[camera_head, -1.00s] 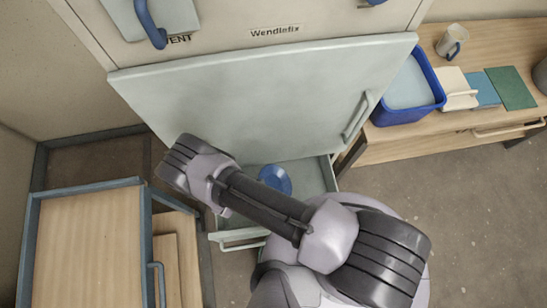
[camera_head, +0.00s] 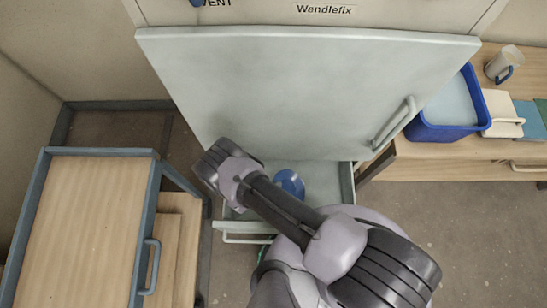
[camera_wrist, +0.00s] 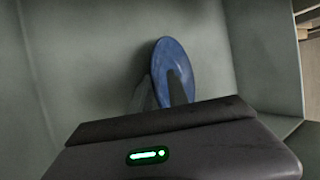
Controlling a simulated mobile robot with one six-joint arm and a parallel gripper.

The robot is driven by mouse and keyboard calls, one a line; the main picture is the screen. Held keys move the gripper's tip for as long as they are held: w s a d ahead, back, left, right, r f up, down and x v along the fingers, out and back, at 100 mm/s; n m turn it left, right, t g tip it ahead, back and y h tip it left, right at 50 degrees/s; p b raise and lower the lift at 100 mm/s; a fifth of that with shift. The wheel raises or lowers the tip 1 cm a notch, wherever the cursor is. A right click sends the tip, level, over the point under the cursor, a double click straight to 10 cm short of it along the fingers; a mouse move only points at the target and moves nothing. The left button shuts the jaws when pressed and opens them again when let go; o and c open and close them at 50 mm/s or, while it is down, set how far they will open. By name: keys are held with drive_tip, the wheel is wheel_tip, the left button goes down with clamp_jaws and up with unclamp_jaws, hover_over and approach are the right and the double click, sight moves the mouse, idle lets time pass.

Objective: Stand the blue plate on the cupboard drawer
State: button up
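The blue plate (camera_head: 290,183) is inside the open grey-green drawer (camera_head: 323,177), tilted up on edge near the drawer's wall. In the wrist view the plate (camera_wrist: 181,58) shows as a narrow oval, steeply tilted. My gripper (camera_wrist: 160,90) reaches down into the drawer at the plate. One finger overlaps the plate's lower face and the other is at its left edge. I cannot tell whether the fingers press on it, or whether its lower rim touches the drawer floor. My arm hides the fingers in the head view.
A large pale panel (camera_head: 300,90) overhangs the drawer. A wooden-topped cabinet (camera_head: 80,225) stands at left. At right, a bench (camera_head: 440,160) holds a blue bin (camera_head: 432,132), a mug (camera_head: 500,65) and several flat items. Floor (camera_head: 440,230) is free at lower right.

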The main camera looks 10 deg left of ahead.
drive_tip(key=shift+r, duration=0.1)
drive_tip(key=p+v, duration=0.4)
drive_tip(key=v, duration=0.8)
drive_tip(key=shift+r, duration=0.1)
